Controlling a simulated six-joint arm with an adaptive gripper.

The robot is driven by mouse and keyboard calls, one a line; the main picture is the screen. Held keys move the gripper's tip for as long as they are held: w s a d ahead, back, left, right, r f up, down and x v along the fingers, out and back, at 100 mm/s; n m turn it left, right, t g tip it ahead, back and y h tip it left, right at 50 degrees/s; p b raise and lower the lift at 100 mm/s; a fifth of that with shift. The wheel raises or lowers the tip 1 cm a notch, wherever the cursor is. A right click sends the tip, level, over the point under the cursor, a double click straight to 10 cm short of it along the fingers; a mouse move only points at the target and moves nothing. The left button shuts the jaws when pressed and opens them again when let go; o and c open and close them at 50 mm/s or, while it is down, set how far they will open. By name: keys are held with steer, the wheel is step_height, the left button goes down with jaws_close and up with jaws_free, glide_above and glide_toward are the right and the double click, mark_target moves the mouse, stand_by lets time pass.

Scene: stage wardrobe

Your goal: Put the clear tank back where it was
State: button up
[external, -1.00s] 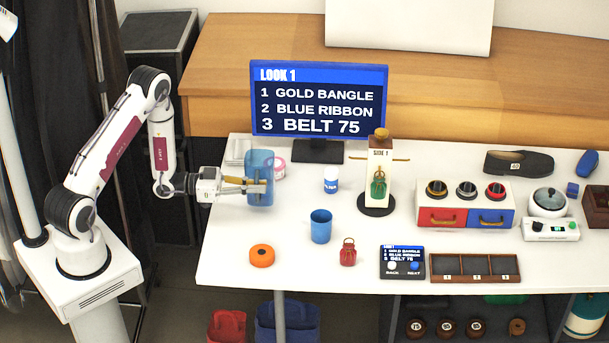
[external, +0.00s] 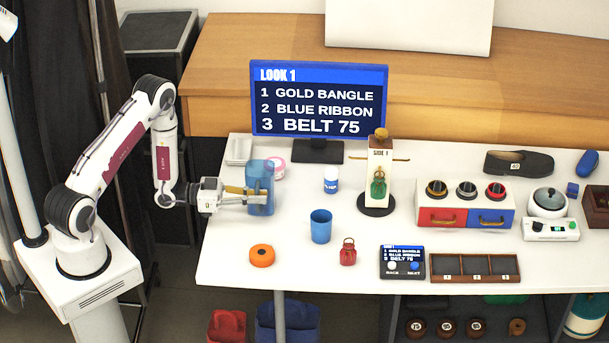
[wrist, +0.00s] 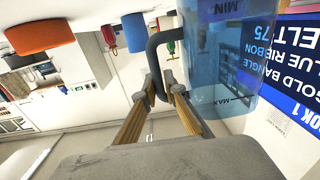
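The clear tank (external: 261,180) is a see-through blue container at the left side of the white table. In the wrist view the tank (wrist: 225,55) shows MIN and MAX marks and a dark curved handle (wrist: 155,50). My gripper (external: 262,195) is at the tank's left side in the external view. In the wrist view its fingers (wrist: 164,92) are closed around the handle. The tank looks upright; I cannot tell whether its bottom touches the table.
A grey-white object (external: 238,150) and a pink roll (external: 275,167) are behind the tank. The screen (external: 318,98) stands behind. The table's left edge is close.

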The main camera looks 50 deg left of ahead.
steer(key=shift+o, duration=0.9)
steer(key=shift+r, duration=0.15)
steer(key=v, duration=1.2)
stand_by(0.4)
